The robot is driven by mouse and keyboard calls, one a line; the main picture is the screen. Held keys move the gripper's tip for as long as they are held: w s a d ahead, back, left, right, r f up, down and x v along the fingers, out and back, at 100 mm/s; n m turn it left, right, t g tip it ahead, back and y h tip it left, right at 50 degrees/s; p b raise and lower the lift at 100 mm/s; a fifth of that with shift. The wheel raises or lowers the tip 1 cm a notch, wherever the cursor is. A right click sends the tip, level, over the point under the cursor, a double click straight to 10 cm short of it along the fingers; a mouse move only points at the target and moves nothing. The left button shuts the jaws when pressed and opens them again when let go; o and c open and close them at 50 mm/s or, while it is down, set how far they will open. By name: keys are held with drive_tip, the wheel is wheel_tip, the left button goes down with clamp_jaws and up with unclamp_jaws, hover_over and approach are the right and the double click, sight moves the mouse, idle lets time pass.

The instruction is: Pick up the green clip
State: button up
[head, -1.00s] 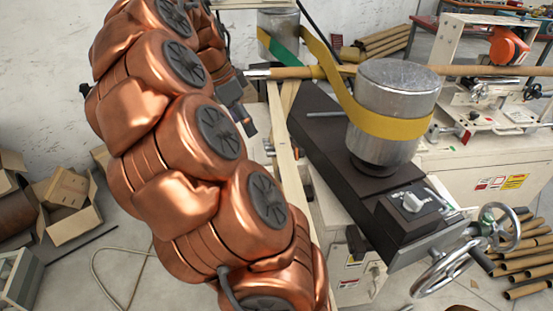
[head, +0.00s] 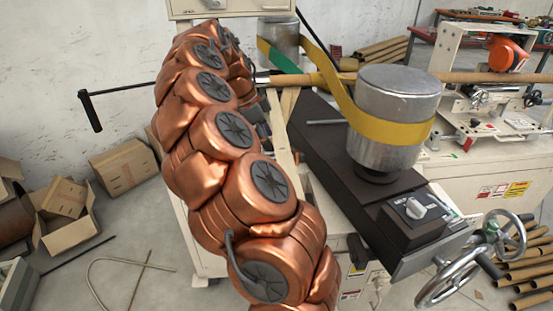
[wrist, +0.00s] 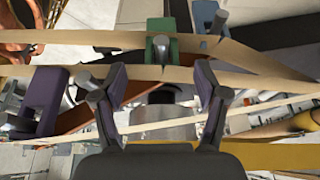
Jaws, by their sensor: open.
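The green clip (wrist: 162,52) sits on a pale wooden strip at the upper middle of the wrist view, with a grey peg or handle at its centre. My gripper (wrist: 160,90) is open, with its two dark fingers spread and nothing between their tips. The clip lies beyond the fingertips, roughly centred between them, and no contact shows. In the head view I cannot make out the green clip or the gripper; my copper arm covers that area.
A purple clip (wrist: 40,105) is left of my gripper, and a blue-grey clip (wrist: 207,20) is right of the green one. Wooden strips cross near the fingers. The winder's metal cylinder (head: 398,90) carries a yellow belt (head: 390,128). A crank handle (head: 92,112) projects left.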

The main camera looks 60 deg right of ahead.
drive_tip(key=shift+p+x, duration=0.75)
drive_tip(key=shift+x, duration=1.75)
drive_tip(key=shift+d, duration=0.1)
drive_tip(key=shift+c, duration=0.3)
drive_tip(key=c, duration=1.2)
